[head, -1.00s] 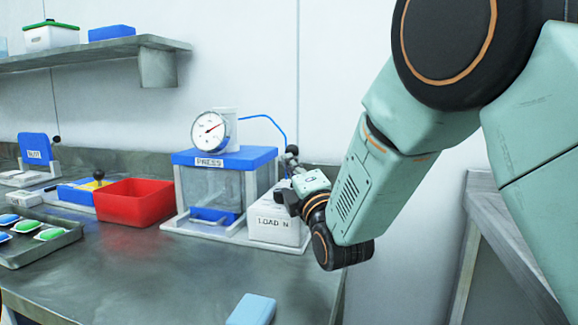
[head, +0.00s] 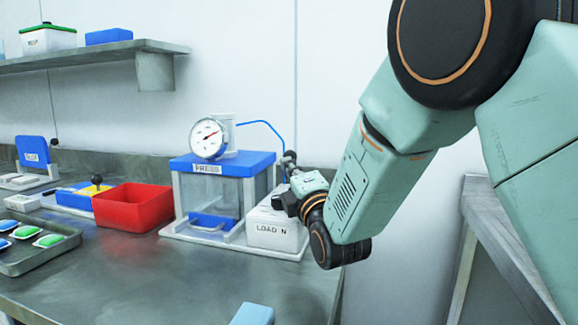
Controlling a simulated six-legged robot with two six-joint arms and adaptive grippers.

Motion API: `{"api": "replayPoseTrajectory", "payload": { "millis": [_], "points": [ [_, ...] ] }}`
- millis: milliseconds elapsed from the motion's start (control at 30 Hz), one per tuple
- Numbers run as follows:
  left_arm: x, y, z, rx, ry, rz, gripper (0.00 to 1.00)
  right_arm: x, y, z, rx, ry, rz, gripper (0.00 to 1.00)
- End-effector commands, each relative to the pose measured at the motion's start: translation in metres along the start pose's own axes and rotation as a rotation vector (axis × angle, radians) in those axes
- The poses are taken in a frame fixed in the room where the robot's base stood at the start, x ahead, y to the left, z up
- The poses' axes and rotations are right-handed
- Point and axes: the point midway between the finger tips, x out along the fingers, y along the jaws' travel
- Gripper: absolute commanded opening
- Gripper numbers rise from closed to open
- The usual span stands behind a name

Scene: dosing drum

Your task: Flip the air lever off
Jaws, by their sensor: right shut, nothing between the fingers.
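The press (head: 222,164) has a blue lid, clear walls and a round gauge (head: 208,138) on top. Behind its right side a small dark lever-like part with a rounded top (head: 289,158) stands where a blue air hose (head: 270,126) comes down. My right gripper (head: 281,203) is shut and empty, over the white box labelled LOAD N (head: 273,232). It is just in front of and below the lever-like part. My wrist hides the lower part there, so its exact position and any contact cannot be told. My left gripper is out of view.
A red bin (head: 132,207) stands left of the press. A tray of coloured pieces (head: 37,246) lies at the left. A light blue block (head: 252,314) is at the bench's front edge. A shelf (head: 90,54) hangs above. The bench (head: 190,275) is clear in front of the press.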

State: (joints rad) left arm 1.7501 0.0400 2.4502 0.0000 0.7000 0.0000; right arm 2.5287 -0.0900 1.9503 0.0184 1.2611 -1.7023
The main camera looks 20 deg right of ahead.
Motion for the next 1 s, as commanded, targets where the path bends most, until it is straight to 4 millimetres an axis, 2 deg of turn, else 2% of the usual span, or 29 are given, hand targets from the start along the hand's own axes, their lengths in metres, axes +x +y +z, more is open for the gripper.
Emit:
{"api": "replayPoseTrajectory", "payload": {
  "millis": [367,1000],
  "points": [
    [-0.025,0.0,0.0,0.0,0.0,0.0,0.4,0.007,0.008,0.005,0.041,0.0,-0.058,0.0],
    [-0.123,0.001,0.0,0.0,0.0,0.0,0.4,0.036,0.021,0.026,0.234,-0.002,-0.324,0.0]
  ]
}}
